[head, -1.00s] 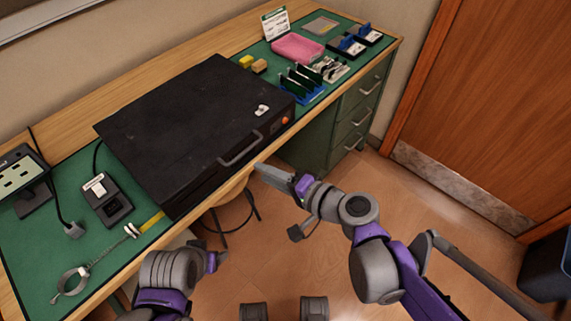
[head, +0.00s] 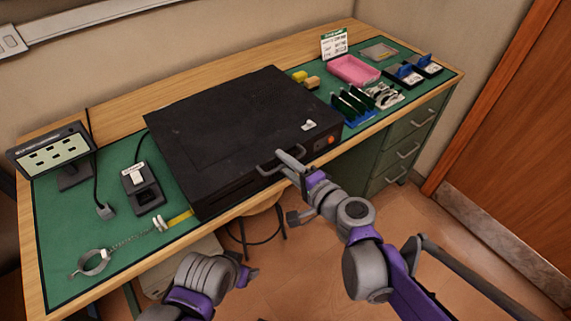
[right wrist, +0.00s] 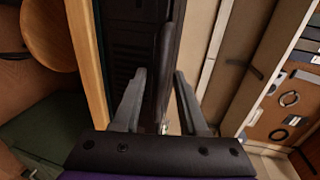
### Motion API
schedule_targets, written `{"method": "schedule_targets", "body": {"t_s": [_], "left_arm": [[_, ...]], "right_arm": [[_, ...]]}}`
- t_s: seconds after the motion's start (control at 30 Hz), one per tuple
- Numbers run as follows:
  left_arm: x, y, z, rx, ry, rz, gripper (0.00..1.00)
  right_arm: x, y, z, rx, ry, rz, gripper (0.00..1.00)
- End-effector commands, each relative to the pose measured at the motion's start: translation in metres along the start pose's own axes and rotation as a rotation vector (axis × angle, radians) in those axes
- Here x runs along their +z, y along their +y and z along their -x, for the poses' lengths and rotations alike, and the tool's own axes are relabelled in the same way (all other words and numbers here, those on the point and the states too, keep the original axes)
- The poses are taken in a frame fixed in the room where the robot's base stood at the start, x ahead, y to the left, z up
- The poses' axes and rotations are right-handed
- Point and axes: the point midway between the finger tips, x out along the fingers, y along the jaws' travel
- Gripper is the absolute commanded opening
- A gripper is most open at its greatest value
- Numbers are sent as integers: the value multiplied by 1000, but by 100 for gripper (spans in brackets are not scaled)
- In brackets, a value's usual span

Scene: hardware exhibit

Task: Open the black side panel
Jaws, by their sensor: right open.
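The black case (head: 230,130) lies flat on the bench, its black front side panel (head: 240,188) facing me. A grey bar handle (head: 266,170) stands out from that front, and a red-orange button (head: 330,140) sits to its right. My right gripper (head: 287,162) is at the right part of the handle. In the right wrist view its two fingers (right wrist: 160,100) are apart, and the dark handle bar (right wrist: 164,62) shows between them; I cannot tell whether they touch it. My left gripper (head: 247,275) is low in front of the bench, away from the case; its jaws are unclear.
Left of the case are a small black device (head: 141,188), a display (head: 55,158) and a wrist strap (head: 93,262). To the right are a pink tray (head: 355,69), green boards in a blue rack (head: 352,105) and drawers (head: 405,152). A stool (head: 255,222) is partly under the bench.

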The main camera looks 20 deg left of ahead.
Motion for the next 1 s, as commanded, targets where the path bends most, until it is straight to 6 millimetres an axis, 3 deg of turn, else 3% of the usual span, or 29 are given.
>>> {"method": "schedule_targets", "body": {"t_s": [0.3,0.53,1.0], "left_arm": [[0,0,0,0,0,0,67],[0,0,0,0,0,0,67],[0,0,0,0,0,0,67]], "right_arm": [[0,0,-3,0,0,0,42],[0,0,-3,0,0,0,1],[0,0,-2,0,0,0,0]]}}
